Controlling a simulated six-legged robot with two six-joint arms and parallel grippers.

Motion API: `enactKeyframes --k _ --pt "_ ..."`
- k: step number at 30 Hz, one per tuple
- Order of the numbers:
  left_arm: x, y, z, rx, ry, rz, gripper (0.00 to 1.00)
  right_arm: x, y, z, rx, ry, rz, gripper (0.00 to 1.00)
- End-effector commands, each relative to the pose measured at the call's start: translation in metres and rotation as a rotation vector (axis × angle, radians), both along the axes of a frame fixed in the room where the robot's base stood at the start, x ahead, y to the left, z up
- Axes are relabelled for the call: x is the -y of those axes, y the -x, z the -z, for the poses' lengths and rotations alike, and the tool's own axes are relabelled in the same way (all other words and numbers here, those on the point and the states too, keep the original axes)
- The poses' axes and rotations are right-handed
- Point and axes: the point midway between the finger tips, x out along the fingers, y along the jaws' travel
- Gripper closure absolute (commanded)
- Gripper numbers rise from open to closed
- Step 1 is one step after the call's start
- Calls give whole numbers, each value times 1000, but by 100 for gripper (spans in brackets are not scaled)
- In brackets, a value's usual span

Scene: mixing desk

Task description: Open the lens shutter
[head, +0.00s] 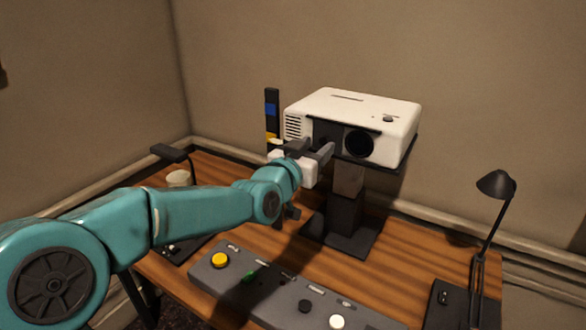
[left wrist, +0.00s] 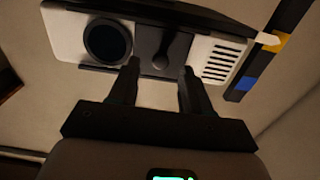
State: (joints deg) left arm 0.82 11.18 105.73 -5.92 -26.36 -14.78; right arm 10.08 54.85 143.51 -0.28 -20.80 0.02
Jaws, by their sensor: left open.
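A white projector (head: 350,105) stands on a dark stand, its front facing me. Its round black lens (head: 359,143) shows uncovered on the right of the front. A dark shutter panel (head: 326,129) sits beside the lens on the left. In the left wrist view the picture is turned over: the lens (left wrist: 107,40) is left of the shutter panel, which has a small dark knob (left wrist: 161,60). My left gripper (head: 318,150) is open in front of the panel. In the left wrist view the knob appears between its fingertips (left wrist: 160,72); contact cannot be told. My right gripper is out of view.
A post with blue and yellow bands (head: 271,112) stands left of the projector. A grey control panel (head: 270,290) with buttons lies along the desk front. A black lamp (head: 495,186) stands at right. The wooden desk (head: 410,248) is bare between stand and lamp.

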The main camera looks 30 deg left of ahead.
Motion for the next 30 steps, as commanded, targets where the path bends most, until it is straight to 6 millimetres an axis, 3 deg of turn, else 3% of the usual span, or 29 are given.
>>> enactKeyframes --k 9,15,21,30 --pt "-3 86 1 4 0 -1 52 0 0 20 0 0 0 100" --pt "-4 122 0 4 0 -1 52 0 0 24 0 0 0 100" --pt "-5 134 -1 3 0 0 52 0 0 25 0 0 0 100" --pt "-5 134 -1 2 0 0 52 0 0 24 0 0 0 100"
